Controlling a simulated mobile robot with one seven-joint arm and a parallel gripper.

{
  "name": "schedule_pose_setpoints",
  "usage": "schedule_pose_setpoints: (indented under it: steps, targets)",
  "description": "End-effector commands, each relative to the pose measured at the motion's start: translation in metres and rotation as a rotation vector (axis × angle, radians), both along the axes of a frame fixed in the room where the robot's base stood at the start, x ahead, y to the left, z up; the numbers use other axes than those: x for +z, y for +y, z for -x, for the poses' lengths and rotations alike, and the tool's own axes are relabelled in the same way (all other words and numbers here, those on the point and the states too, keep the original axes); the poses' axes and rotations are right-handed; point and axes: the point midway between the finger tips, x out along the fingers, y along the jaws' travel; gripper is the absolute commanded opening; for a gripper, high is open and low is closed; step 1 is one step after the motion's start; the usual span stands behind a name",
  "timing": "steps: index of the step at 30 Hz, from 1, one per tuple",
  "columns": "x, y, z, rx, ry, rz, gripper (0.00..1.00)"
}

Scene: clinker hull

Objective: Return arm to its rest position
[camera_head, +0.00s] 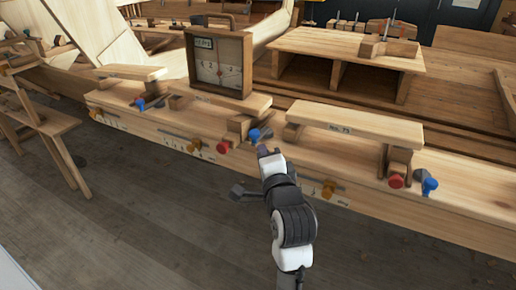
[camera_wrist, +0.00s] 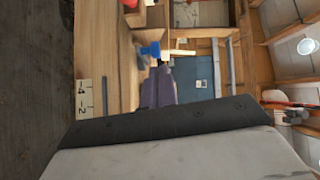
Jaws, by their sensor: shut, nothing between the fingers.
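My arm rises from the bottom of the head view, and my gripper (camera_head: 264,151) is at its far end, in front of the long wooden bench. The gripper is small there and close to a blue knob (camera_head: 254,135) in the picture; I cannot tell if they touch. In the wrist view the grey fingers of my gripper (camera_wrist: 158,84) are together with nothing visible between them. A blue knob (camera_wrist: 150,50) shows just beyond them. The large dark and pale housing at the bottom of the wrist view hides what lies behind it.
The wooden bench (camera_head: 450,200) runs across the head view, with a raised plank (camera_head: 355,122), red knobs (camera_head: 396,181) and a wooden dial box (camera_head: 220,62). A wooden trestle (camera_head: 40,125) stands at left. Grey floor (camera_head: 130,215) in front is clear.

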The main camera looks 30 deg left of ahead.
Motion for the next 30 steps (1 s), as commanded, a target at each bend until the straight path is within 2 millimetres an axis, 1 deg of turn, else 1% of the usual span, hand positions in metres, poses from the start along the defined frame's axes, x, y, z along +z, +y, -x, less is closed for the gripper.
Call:
schedule_pose_setpoints:
  steps: [3, 6, 20, 22, 23, 26, 27, 29, 30]
  targets:
    - [0.0, -0.009, 0.007, -0.003, 0.0, 0.0, 0.0]
    - [0.0, -0.011, 0.01, -0.004, -0.001, 0.0, 0.0]
    - [0.001, -0.011, 0.009, -0.005, 0.0, 0.0, 0.0]
    - [0.007, -0.007, 0.011, 0.001, -0.038, 0.004, 0.0]
    - [0.014, -0.003, 0.013, 0.005, -0.075, 0.008, 0.0]
    - [0.049, 0.017, 0.026, 0.021, -0.281, 0.026, 0.0]
    - [0.069, 0.028, 0.037, 0.024, -0.402, 0.034, 0.0]
    - [0.103, 0.043, 0.058, 0.014, -0.607, 0.041, 0.0]
    - [0.126, 0.051, 0.076, -0.005, -0.753, 0.044, 0.0]
